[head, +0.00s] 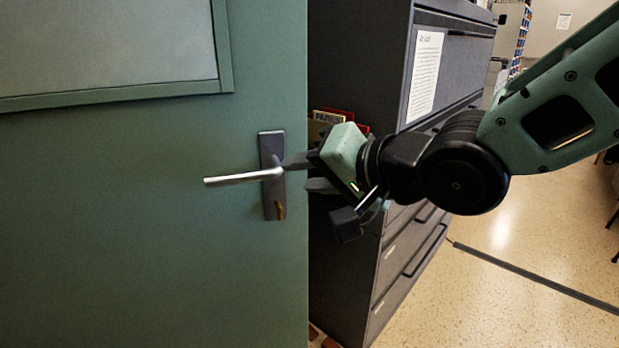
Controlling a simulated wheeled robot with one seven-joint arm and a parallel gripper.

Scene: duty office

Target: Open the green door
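The green door (120,240) fills the left half of the head view, with a pale window panel at its top left. Its silver lever handle (235,179) points left and looks about level, on a dark plate (272,205) near the door's right edge. My gripper (300,174) reaches in from the right at the door's edge, just right of the handle plate. Its two dark fingers are spread apart, one above the other, with nothing seen between them. The upper fingertip overlaps the plate near the lever's base; I cannot tell whether it touches.
A dark filing cabinet (345,60) with a paper sheet (424,75) stands right behind the door's edge and my gripper. Books (332,117) show between them. Open speckled floor (480,290) lies at the right, with a dark strip (540,278) across it.

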